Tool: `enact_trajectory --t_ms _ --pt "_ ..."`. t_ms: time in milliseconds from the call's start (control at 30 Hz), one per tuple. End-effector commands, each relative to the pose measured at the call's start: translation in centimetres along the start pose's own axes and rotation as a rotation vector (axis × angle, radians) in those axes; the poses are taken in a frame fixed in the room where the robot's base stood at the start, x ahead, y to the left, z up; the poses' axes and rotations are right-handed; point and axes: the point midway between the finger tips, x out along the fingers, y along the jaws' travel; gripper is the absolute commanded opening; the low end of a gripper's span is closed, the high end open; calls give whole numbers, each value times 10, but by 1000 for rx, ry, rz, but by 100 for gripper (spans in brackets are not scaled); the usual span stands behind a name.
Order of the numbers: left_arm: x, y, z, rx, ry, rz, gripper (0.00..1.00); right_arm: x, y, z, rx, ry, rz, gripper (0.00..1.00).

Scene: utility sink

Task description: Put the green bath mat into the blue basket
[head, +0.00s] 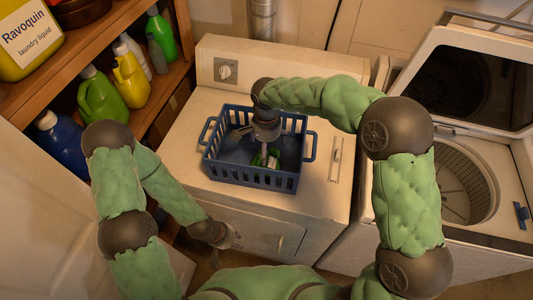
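The blue basket (254,177) is an open plastic crate with slatted walls and two side handles. It stands on top of the white dryer. My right arm reaches over from the right, and my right gripper (266,155) points down inside the basket. A small green and whitish patch, which looks like part of the green bath mat (273,162), shows at its fingertips, low in the basket. The gripper hides much of it, and I cannot tell whether the fingers grip it. My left gripper (228,238) hangs low in front of the dryer, apart from the basket; its fingers are too small to read.
Dark bluish cloth (237,148) lies in the basket. A wooden shelf with detergent bottles (130,78) stands at the left. An open top-loading washer (465,180) stands at the right.

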Motion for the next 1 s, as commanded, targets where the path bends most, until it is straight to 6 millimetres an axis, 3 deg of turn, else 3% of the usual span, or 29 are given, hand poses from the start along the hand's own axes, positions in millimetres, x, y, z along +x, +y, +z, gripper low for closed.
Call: enact_trajectory --t_ms 100,300,1000 --pt "-4 1 0 0 0 0 27 -22 0 0 0 2 -3 100" --pt "-5 2 0 0 0 0 27 -40 0 0 -1 1 -1 100" --pt "-10 4 0 0 0 0 27 -48 0 0 0 0 0 100"
